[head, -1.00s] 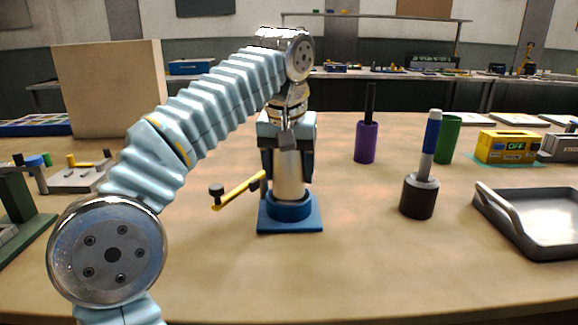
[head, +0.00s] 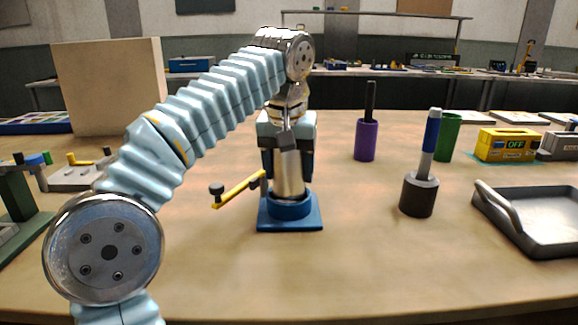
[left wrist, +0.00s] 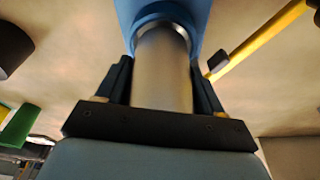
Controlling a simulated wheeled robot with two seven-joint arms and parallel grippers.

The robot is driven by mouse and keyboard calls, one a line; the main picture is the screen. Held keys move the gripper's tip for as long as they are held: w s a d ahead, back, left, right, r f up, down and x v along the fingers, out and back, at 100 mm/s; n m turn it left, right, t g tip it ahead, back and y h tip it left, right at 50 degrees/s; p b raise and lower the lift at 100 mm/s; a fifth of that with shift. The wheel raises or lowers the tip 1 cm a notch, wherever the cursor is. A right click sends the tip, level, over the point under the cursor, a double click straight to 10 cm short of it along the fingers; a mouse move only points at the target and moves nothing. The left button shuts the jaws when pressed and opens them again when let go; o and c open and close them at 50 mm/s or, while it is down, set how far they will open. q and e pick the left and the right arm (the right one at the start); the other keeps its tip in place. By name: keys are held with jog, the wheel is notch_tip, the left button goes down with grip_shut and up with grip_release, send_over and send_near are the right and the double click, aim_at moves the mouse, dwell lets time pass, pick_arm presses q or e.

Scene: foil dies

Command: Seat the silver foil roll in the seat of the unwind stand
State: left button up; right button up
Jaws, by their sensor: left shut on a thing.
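The silver foil roll (head: 289,177) stands nearly upright between the fingers of my left gripper (head: 288,165), which is shut on it from above. The unwind stand is blue, with a square base (head: 290,225) and a round seat (head: 290,208). The roll's lower end is at the seat's mouth and appears to be inside the rim; how deep it sits is hidden. In the left wrist view the roll (left wrist: 164,75) runs from between the fingers to the blue seat (left wrist: 163,12). My right gripper is not in view.
A yellow crank arm with a dark knob (head: 238,188) sticks out left of the stand. To the right are a purple cup (head: 366,140), a blue-handled tool in a dark holder (head: 419,195) and a grey tray (head: 540,240). The table front is clear.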

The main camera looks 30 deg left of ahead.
pick_arm(q)
jog(key=shift+s+b+x, duration=0.25)
jog(key=shift+b+x, duration=0.55)
jog(key=shift+x, duration=0.35)
jog(key=o, duration=1.4)
jog(key=shift+d, duration=0.1)
jog(key=p+v, duration=0.2)
jog(key=v, duration=0.4)
jog(key=shift+r+p, duration=0.25)
jog(key=shift+p, duration=0.15)
jog(key=shift+s+d+r, duration=0.1)
jog(key=shift+r, duration=0.35)
